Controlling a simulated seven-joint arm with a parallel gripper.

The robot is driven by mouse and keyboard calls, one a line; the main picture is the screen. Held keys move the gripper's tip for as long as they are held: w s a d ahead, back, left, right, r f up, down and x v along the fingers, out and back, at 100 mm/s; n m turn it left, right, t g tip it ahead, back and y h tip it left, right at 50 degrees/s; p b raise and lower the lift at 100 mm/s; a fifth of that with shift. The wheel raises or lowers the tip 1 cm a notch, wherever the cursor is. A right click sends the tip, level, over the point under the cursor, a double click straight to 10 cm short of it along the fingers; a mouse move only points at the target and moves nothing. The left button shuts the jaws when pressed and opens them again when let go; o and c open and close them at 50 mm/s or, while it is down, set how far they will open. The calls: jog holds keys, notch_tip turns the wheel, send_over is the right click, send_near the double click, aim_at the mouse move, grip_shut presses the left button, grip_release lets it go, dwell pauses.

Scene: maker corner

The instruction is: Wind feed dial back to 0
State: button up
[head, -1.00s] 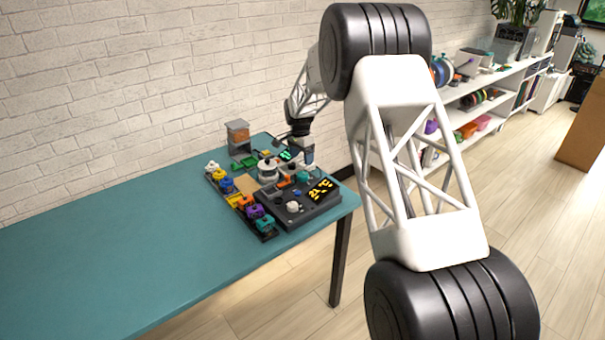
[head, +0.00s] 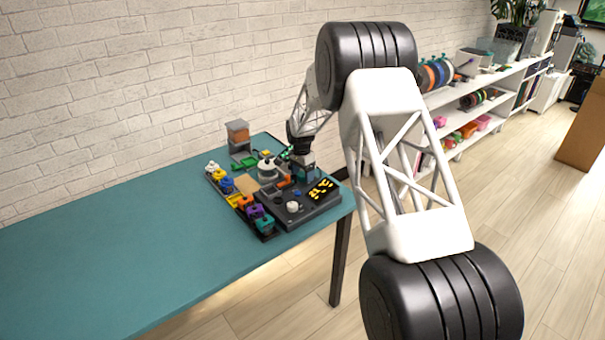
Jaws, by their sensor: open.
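A dark control box (head: 268,206) stands near the right end of the teal table, with a lit yellow display (head: 321,190) on its top. A pale round knob (head: 292,206) sits on the box's near part. A larger pale round part (head: 267,170) stands behind the box. I cannot tell which of these is the feed dial, and no dial marks are readable. My gripper (head: 304,177) points down over the back right of the box, behind the display. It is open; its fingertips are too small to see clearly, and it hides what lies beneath.
Several coloured blocks in a tray (head: 264,231) line the box's left side. A grey stand with an orange block (head: 238,132) is at the back, near the brick wall. The table's (head: 110,240) left part is clear. Shelves (head: 450,125) stand beyond its right end.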

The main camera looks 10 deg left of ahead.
jog(key=c, duration=0.9)
